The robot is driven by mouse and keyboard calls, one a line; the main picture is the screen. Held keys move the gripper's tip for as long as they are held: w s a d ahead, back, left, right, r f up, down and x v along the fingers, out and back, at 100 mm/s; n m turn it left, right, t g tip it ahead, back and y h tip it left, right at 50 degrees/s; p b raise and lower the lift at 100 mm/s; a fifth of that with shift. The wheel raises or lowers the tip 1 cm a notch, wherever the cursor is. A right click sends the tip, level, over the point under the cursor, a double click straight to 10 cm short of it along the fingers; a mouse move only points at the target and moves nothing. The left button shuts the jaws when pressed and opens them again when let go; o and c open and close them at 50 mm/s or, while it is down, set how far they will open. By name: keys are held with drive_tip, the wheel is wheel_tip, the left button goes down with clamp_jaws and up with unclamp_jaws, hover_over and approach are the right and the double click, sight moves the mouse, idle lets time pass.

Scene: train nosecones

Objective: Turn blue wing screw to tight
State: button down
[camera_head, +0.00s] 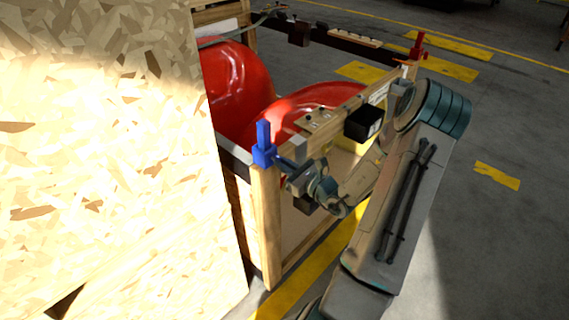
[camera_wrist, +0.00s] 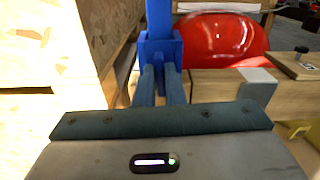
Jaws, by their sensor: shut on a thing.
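The blue wing screw (camera_head: 264,146) stands on the near corner post of a wooden crate in the head view, with its upper bar upright. In the wrist view the blue wing screw (camera_wrist: 160,45) is at the top centre, straight ahead of the fingers. My gripper (camera_head: 279,160) reaches it from the right. In the wrist view my gripper (camera_wrist: 160,80) has its two fingers close together at the lower part of the blue block, shut on it. The thread below the block is hidden.
The wooden crate (camera_head: 265,225) holds glossy red nosecones (camera_head: 310,105). A large chipboard panel (camera_head: 110,160) stands close on the left. A red wing screw (camera_head: 418,45) is on the far corner. A black box (camera_head: 363,123) sits on the crate's rail. Open floor lies to the right.

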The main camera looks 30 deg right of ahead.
drive_tip(key=shift+m, duration=0.4)
drive_tip(key=c, duration=1.5)
unclamp_jaws()
drive_tip(key=shift+s+d, duration=0.1)
drive_tip(key=b+v, duration=0.2)
drive_tip(key=v, duration=1.1)
drive_tip(key=shift+s, duration=0.3)
